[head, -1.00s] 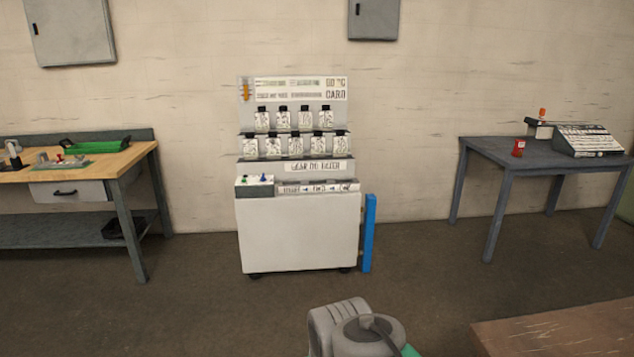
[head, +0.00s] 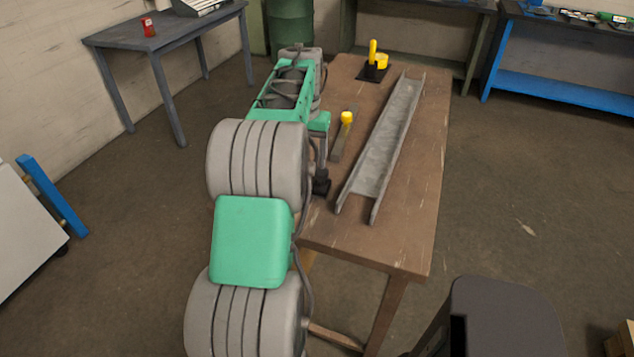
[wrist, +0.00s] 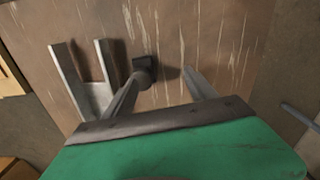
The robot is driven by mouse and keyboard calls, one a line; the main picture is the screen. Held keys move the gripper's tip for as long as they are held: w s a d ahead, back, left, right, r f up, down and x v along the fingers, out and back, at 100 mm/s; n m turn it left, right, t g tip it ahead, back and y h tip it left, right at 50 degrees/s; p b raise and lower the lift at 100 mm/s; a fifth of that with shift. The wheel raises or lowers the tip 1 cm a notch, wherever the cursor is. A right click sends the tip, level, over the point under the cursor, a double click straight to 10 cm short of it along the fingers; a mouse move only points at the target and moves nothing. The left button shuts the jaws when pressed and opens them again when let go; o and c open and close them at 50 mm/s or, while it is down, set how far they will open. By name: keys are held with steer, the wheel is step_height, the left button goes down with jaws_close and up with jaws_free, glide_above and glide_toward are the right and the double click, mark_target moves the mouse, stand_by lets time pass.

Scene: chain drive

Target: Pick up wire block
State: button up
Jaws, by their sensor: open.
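A small dark block (wrist: 145,68) with a rounded grey part sits on the brown table in the wrist view. It appears to be the wire block, but I cannot be sure. In the head view a black piece (head: 321,187) shows near the table's left edge, below my arm; it may be the same block. My gripper (wrist: 163,75) is open above the table, its two fingers spread. The dark block shows between the fingertips, closer to the left one. I cannot tell the height gap. In the head view my arm hides most of the gripper.
A long grey channel (head: 385,140) lies on the brown table (head: 425,160), its end close beside the block. A yellow-topped grey bar (head: 346,120) and a black base with yellow parts (head: 374,68) are further back. The table's right side is clear.

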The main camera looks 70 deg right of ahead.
mark_target(321, 179)
steer(key=shift+m, duration=0.4)
steer(key=s, duration=0.2)
steer(key=s+d+f, duration=0.1)
steer(key=shift+s+d+f, duration=0.2)
steer(key=shift+s, duration=0.15)
steer(key=f, duration=0.3)
steer(key=f+p, duration=0.1)
steer(key=f, duration=0.2)
steer(key=shift+a+f, duration=0.2)
steer(key=shift+f, duration=0.2)
jaws_close()
